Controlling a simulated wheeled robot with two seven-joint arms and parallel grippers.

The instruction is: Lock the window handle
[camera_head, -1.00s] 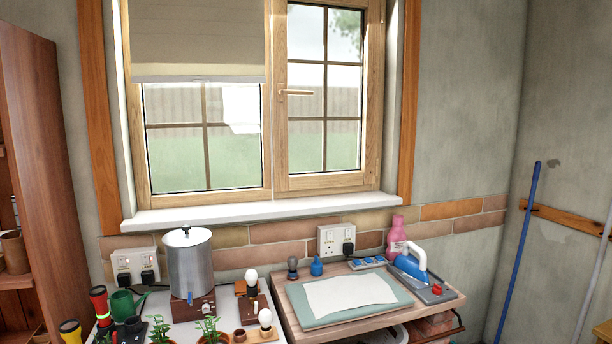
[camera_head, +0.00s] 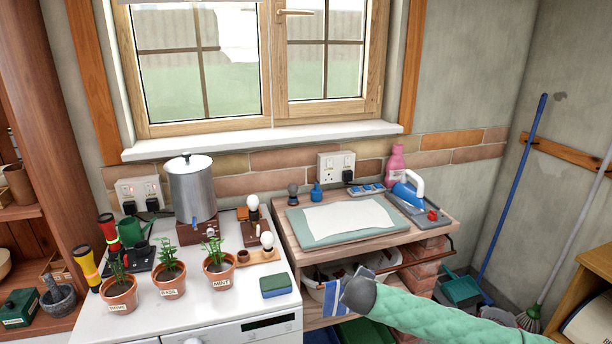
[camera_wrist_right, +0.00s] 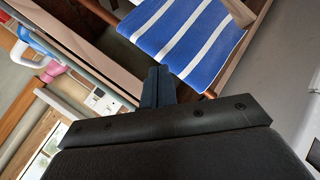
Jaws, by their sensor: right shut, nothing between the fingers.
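The window handle (camera_head: 295,12) is a pale lever on the wooden frame of the right window sash (camera_head: 325,107), near the top edge of the head view. It lies level, pointing right. My right arm comes in at the lower right of the head view, with its wrist well below and to the right of the handle, by the shelf under the ironing board top. In the right wrist view my right gripper (camera_wrist_right: 158,72) is shut and empty, its fingers together near a blue and white striped cloth (camera_wrist_right: 185,38). My left gripper is not in view.
A worktop with a pale sheet on a green pad (camera_head: 345,220), an iron (camera_head: 410,190) and a pink bottle (camera_head: 395,165) stands below the window. Potted herbs (camera_head: 170,278) and a metal urn (camera_head: 190,190) stand left. The white sill (camera_head: 265,140) is clear.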

